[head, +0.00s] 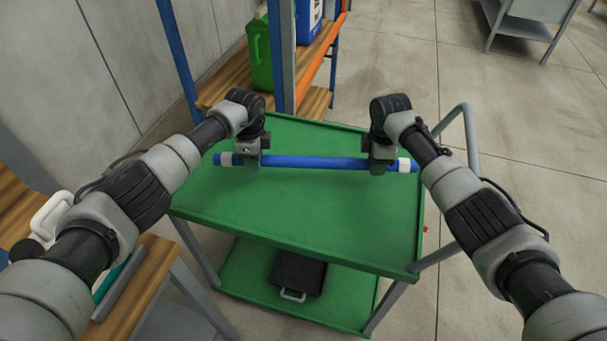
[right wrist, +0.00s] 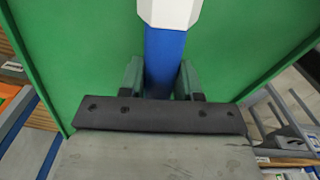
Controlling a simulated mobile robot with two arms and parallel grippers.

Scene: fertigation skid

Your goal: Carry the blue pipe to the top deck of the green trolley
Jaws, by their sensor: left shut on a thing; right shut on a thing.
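The blue pipe (head: 315,162) has white bands near both ends and lies crosswise over the far half of the green trolley's top deck (head: 300,215). I cannot tell whether it touches the deck or hangs just above it. My left gripper (head: 252,160) is shut on the pipe near its left end. My right gripper (head: 381,164) is shut on it near its right end. In the right wrist view the pipe (right wrist: 165,60) runs between the two fingers (right wrist: 163,80), its white band beyond them, with the green deck (right wrist: 80,60) behind.
The trolley's lower deck (head: 240,285) carries a black case (head: 297,273). A rack (head: 225,87) with a green can (head: 260,55) and a blue container (head: 308,22) stands behind the trolley. A wooden bench (head: 135,300) is at left. The near part of the top deck is bare.

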